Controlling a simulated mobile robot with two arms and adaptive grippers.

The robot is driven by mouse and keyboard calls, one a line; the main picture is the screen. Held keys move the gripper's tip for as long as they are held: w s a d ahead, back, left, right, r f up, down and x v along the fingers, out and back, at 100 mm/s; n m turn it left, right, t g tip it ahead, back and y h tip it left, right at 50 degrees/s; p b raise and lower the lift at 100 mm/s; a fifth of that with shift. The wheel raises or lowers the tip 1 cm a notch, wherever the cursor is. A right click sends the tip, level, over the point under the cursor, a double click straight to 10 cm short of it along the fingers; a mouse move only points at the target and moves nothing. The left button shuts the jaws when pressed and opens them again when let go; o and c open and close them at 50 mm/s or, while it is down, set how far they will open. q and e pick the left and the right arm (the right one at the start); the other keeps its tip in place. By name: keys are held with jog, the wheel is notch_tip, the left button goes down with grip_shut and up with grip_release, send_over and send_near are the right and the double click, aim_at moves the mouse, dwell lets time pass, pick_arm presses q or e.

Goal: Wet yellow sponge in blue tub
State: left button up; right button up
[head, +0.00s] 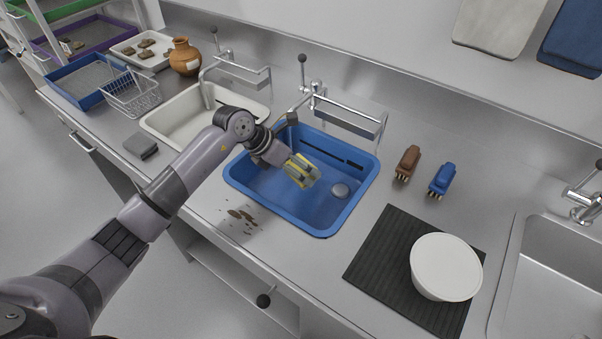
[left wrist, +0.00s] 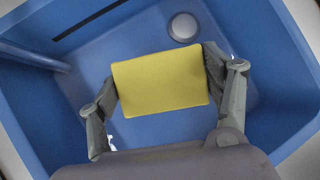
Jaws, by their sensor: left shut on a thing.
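The yellow sponge (left wrist: 160,81) is clamped between the two fingers of my left gripper (head: 301,170). In the head view the sponge (head: 294,163) is partly covered by the fingers. The left gripper also shows in the left wrist view (left wrist: 163,84), with a finger at each side of the sponge. The blue tub (head: 276,210) is set in the counter, and the gripper and sponge are over its inside. A round pale drain (left wrist: 183,27) is on the tub floor near the sponge. I cannot tell whether there is water in the tub. My right gripper is not in view.
A faucet (head: 316,92) stands behind the tub. A white basin (head: 172,122) is to its left. Brown and blue brushes (head: 407,162) (head: 442,180) lie to the right, beyond a black mat (head: 379,259) with a white bowl (head: 445,266). Dirt crumbs (head: 241,217) lie at the front left.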

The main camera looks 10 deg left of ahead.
pick_arm(q)
jog(key=shift+r+p, duration=2.55)
jog(key=shift+r, duration=1.65)
jog(key=shift+r, duration=0.1)
notch_tip(320, 180, up, 4)
jog(key=shift+f+p, duration=0.1)
jog(key=shift+p, duration=1.05)
